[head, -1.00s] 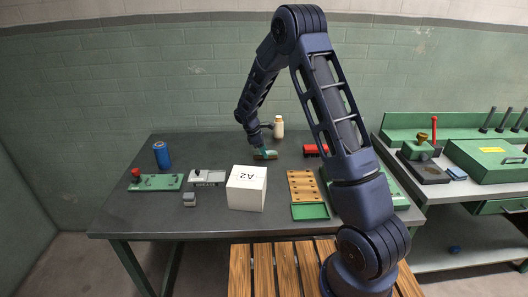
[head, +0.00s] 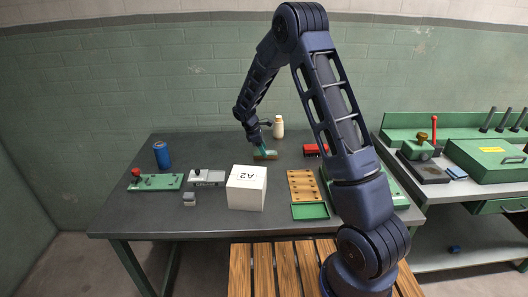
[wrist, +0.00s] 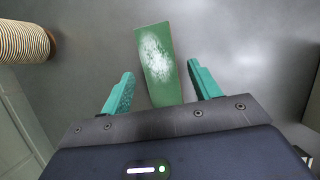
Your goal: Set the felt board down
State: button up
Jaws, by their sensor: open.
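The felt board (wrist: 158,55) is a flat green strip with a worn whitish patch. In the wrist view it lies on the grey table, its near end between my two teal fingers. My gripper (wrist: 161,72) is open, with a gap between each finger and the board's sides. In the head view, the board (head: 266,155) shows small and brownish-green on the table's back middle, with my gripper (head: 260,149) just above or at it. Whether the fingers touch the table cannot be told.
A white box marked A2 (head: 247,188) stands in front. A blue can (head: 161,155) is at the left. A striped round thing (wrist: 22,42) shows in the wrist view.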

jog(key=v, duration=1.1)
jog(key=s+d+r+m+y, duration=0.1)
jog(key=s+d+r+m, duration=0.5)
jog(key=d+r, duration=0.55)
jog(key=s+d+r+m+t+y, duration=0.1)
jog(key=s+d+r+m+y, duration=0.15)
jog(key=s+d+r, duration=0.6)
jog(key=s+d+m+t, duration=0.1)
jog(key=s+d+m, duration=0.2)
jog(key=s, duration=0.8)
jog(key=s+d+m+t, duration=0.2)
jog(key=s+d+m, duration=0.2)
jog(key=s, duration=0.8)
jog(key=shift+s+f+m+t+y, duration=0.3)
jog(key=shift+f+m+y, duration=0.15)
jog(key=shift+m, duration=0.8)
